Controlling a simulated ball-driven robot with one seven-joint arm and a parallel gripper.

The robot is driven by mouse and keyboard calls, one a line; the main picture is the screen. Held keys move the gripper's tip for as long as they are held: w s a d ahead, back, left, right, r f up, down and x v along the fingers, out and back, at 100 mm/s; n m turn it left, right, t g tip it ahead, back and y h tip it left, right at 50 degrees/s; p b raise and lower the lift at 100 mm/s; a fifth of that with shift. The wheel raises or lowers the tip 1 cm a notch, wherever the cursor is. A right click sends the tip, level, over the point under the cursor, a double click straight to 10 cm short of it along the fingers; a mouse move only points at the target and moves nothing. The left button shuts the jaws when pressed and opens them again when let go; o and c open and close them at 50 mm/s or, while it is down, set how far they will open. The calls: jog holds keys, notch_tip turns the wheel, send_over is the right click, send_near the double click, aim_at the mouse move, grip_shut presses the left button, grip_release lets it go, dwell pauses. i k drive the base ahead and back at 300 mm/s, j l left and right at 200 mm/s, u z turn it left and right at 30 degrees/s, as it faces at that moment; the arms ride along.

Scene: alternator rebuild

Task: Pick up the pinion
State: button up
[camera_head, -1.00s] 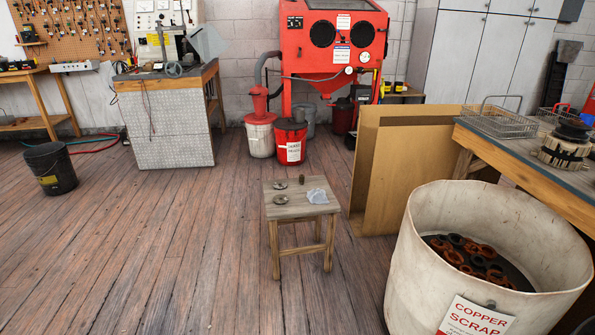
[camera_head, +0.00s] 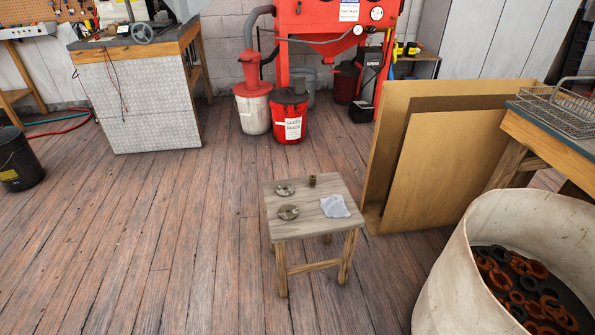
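A small wooden stool (camera_head: 310,228) stands ahead of me on the plank floor. On its top, a small dark brassy cylinder (camera_head: 312,181), likely the pinion, stands upright near the back edge. Two round metal discs lie on the left side of the top, one toward the back (camera_head: 285,190) and one nearer the front (camera_head: 288,212). A crumpled pale cloth or bag (camera_head: 335,206) lies at the right. The parts are too small to tell in detail. My gripper is not in view.
Cardboard sheets (camera_head: 430,165) lean behind the stool to the right. A red bucket (camera_head: 289,118) and a white bucket (camera_head: 253,112) stand at the back. The floor left of the stool is clear.

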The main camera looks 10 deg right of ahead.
aim_at(312, 180)
jog(key=i, duration=2.2)
